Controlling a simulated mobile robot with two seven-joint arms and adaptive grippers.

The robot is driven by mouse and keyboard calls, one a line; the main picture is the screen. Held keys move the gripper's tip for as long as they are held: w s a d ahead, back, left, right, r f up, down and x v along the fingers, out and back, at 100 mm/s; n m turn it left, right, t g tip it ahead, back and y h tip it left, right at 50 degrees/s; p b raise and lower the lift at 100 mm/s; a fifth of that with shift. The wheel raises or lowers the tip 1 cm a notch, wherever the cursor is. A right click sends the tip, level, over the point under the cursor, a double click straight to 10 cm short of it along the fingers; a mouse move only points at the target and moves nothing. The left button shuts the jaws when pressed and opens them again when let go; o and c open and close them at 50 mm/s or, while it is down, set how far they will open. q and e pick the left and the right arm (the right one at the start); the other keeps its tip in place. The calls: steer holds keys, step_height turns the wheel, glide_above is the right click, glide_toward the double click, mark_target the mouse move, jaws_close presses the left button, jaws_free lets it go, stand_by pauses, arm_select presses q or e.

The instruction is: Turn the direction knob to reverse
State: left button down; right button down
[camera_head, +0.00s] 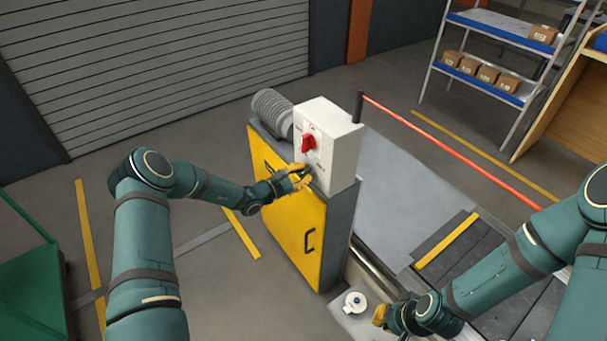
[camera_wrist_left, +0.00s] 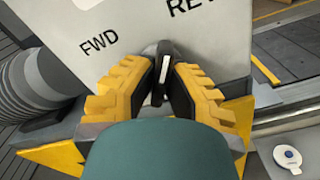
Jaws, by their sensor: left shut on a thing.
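The white control box (camera_head: 330,150) stands on the yellow-fronted cabinet and carries a red switch (camera_head: 308,143). In the left wrist view the direction knob (camera_wrist_left: 165,50) is black with a white mark, between the printed FWD on the left and REV on the right. Its mark points roughly up in that view, but the exact setting is hard to tell. My left gripper (camera_head: 302,174) is shut on the knob, with its yellow fingers (camera_wrist_left: 163,88) on both sides of it. My right gripper (camera_head: 382,314) is low at the front; its jaw opening is unclear.
The yellow cabinet door (camera_head: 287,205) is below the box. A grey corrugated motor (camera_head: 271,108) is behind it. A red rail (camera_head: 450,148) runs right from a dark post. A white round device with a blue button (camera_head: 355,302) sits near my right gripper.

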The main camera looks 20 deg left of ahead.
arm_select(q)
steer(key=shift+r+m, duration=0.15)
steer(key=shift+m, duration=0.55)
steer(key=c, duration=1)
jaws_free()
steer(key=shift+d, duration=0.1)
steer(key=shift+s+a, duration=0.4)
steer(key=shift+a, duration=0.05)
steer(key=v, duration=1)
steer(key=shift+s+a, duration=0.25)
steer(key=shift+s, duration=0.1)
steer(key=shift+d, duration=0.1)
